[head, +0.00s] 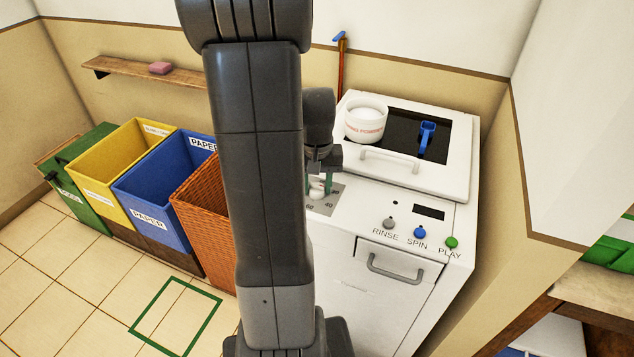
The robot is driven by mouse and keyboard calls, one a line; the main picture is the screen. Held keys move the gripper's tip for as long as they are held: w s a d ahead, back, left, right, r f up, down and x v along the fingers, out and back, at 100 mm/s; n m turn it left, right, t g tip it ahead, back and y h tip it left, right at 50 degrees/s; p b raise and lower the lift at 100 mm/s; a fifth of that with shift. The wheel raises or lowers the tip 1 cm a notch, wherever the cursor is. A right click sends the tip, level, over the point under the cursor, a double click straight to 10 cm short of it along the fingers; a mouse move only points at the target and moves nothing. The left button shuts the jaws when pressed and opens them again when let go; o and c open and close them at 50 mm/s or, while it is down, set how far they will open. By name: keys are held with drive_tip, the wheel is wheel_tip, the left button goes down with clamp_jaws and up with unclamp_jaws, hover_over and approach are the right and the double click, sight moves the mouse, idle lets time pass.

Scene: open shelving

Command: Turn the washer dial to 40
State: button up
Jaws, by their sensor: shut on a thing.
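The washer (458,236) is a white machine right of centre. Its dial (317,190) is a small white knob on a grey plate with marks; "60" and "40" (329,205) can be read below it. My gripper (319,186) points down over the dial, with one finger on each side, shut on the knob. My arm hides the left part of the plate and the washer's left side. I cannot tell which mark the dial points to.
A white tub (366,121) and a blue scoop (427,138) rest on the washer's lid. RINSE (390,222), SPIN (420,232) and PLAY (452,242) buttons lie right of the dial. A wicker basket (205,225) and a blue paper bin (160,200) stand left.

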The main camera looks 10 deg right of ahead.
sight(317, 184)
drive_tip(key=m, duration=0.5)
drive_tip(key=shift+m, duration=0.4)
idle(0.4)
drive_tip(key=o, duration=1)
drive_tip(key=shift+r, duration=0.1)
wheel_tip(317, 184, up, 14)
drive_tip(key=shift+f+p, duration=0.15)
drive_tip(key=shift+p, duration=0.5)
